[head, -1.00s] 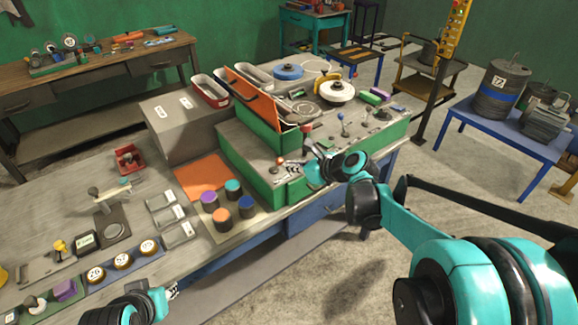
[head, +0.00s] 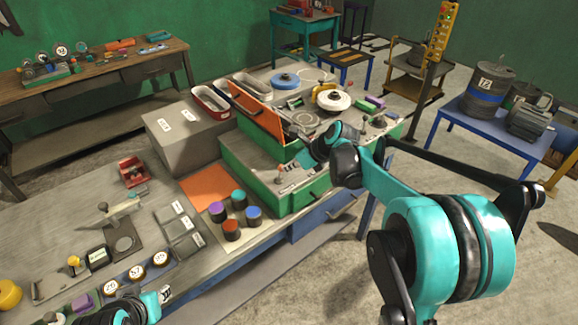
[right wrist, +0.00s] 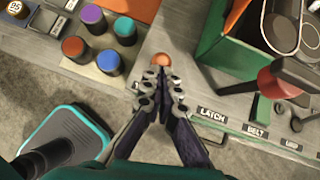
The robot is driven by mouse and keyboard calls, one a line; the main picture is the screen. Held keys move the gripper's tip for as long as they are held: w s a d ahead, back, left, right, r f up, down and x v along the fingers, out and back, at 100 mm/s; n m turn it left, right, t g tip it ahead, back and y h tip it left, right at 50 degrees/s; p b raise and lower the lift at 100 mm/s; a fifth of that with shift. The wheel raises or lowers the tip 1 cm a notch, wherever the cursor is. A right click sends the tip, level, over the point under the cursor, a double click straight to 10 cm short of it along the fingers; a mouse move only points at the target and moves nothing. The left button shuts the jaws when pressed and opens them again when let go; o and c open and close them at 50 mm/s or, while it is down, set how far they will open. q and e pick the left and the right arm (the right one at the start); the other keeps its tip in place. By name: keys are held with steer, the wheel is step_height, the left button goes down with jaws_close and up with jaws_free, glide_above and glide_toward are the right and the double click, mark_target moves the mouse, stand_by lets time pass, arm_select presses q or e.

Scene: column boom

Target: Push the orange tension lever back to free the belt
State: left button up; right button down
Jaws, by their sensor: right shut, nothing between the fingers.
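An orange ball knob (right wrist: 162,60), which looks like the tension lever's end, shows in the right wrist view just beyond my fingertips. Its shaft is mostly hidden, and I cannot tell whether my fingers touch it. My right gripper (right wrist: 163,82) is shut and empty, pointing at the knob. In the head view my right gripper (head: 292,169) is over the near left end of the green machine (head: 268,187). A dark looped belt (right wrist: 266,22) shows at the top right of the wrist view. My left gripper (head: 163,296) is low at the left; its fingers are too small to judge.
A red knob on a dark arm (right wrist: 280,80) stands right of my right gripper. Plates read LATCH (right wrist: 211,113) and BELT (right wrist: 256,130). Several colour-topped cylinders (head: 231,228) stand left of the machine. An orange panel (head: 258,112) stands raised on it.

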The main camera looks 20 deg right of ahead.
steer(key=w+g+p, duration=0.1)
steer(key=w+a+r+g+h+p, duration=0.1)
steer(key=shift+w+r+g, duration=0.15)
steer(key=shift+w+g, duration=0.15)
steer(key=shift+g, duration=0.1)
steer(key=shift+w+a+p, duration=0.15)
steer(key=shift+w+p, duration=0.4)
steer(key=shift+w, duration=0.15)
steer(key=shift+w+a+f+p, duration=0.1)
steer(key=shift+w+a+p, duration=0.15)
steer(key=shift+w, duration=0.4)
steer(key=shift+w+a+f+p, duration=0.1)
steer(key=shift+w+a, duration=0.1)
steer(key=shift+w, duration=0.4)
steer(key=w+p+v, duration=0.1)
steer(key=p+v, duration=0.2)
steer(key=v, duration=1)
steer(key=shift+w+r+p, duration=0.25)
steer(key=shift+r+p, duration=0.05)
steer(key=shift+p, duration=0.05)
